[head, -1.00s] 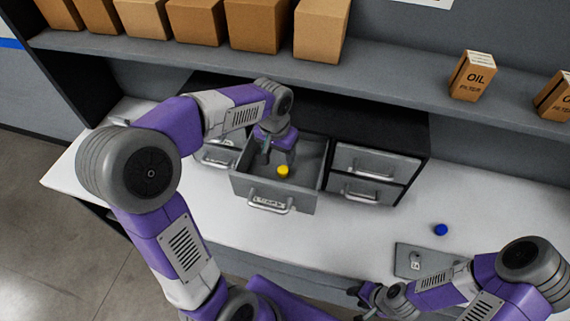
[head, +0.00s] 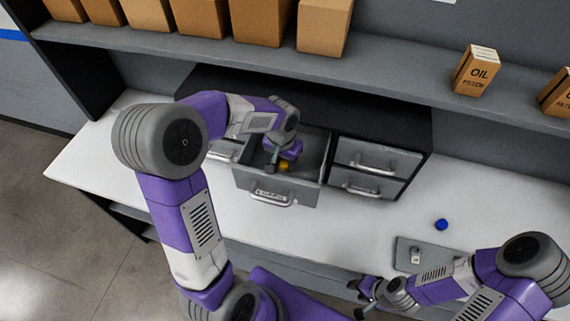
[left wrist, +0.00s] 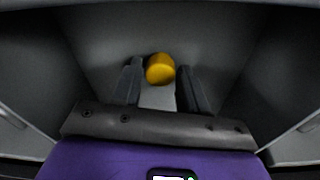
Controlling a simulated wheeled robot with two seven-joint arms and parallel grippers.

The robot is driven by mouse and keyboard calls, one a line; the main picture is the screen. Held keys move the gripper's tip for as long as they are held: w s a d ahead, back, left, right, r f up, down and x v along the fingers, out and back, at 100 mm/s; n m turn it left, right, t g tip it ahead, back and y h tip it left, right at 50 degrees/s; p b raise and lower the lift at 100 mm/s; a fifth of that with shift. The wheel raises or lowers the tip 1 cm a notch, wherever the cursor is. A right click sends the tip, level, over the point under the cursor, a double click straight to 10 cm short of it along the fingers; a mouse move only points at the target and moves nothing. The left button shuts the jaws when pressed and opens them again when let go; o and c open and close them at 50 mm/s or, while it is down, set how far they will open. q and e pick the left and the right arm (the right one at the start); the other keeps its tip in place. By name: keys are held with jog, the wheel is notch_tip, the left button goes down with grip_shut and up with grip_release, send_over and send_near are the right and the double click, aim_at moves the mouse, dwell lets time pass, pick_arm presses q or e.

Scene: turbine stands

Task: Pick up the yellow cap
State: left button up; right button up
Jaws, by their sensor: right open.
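The yellow cap (head: 285,167) lies inside the open grey drawer (head: 300,192), partly hidden by my left gripper. My left gripper (head: 277,163) reaches down into the drawer at the cap. In the left wrist view the yellow cap (left wrist: 160,69) sits between the tips of the two dark fingers of my left gripper (left wrist: 160,82). The fingers are spread, with a gap at least on the left side of the cap. My right gripper (head: 362,298) is open and empty at the front edge of the bench, away from the cap.
The drawer belongs to a dark cabinet (head: 415,125) with other closed drawers beside it. A blue cap (head: 441,225) and a grey plate (head: 405,255) with a small part lie on the white bench at the right. A shelf with boxes (head: 322,28) runs above.

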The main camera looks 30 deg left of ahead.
aim_at(285, 163)
pick_arm(q)
grip_shut()
jog(key=shift+r, duration=0.1)
notch_tip(285, 163, up, 10)
dwell(0.6)
jog(key=shift+c, duration=1.8)
grip_release()
grip_shut()
